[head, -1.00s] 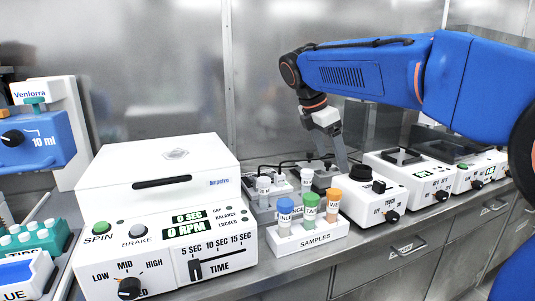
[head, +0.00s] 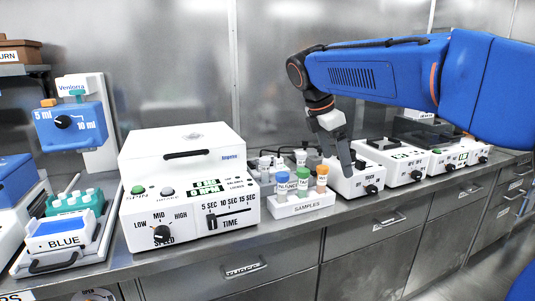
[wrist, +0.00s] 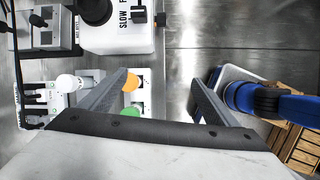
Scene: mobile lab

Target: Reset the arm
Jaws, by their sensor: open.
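My gripper (head: 343,150) hangs from my blue arm over the bench, to the right of the samples rack. Its two grey fingers point down, in front of a white device with a black knob. In the wrist view my gripper (wrist: 165,95) shows its two fingers spread apart with nothing held between them. The white SAMPLES rack (head: 302,207) stands on the bench with blue-, green- and orange-capped tubes. The orange cap (wrist: 132,81) and the green cap (wrist: 130,109) show beside the left finger in the wrist view.
A white centrifuge (head: 190,190) with a closed lid stands left of the rack. White devices (head: 352,178) line the bench to the right. Steel drawers (head: 372,228) run below.

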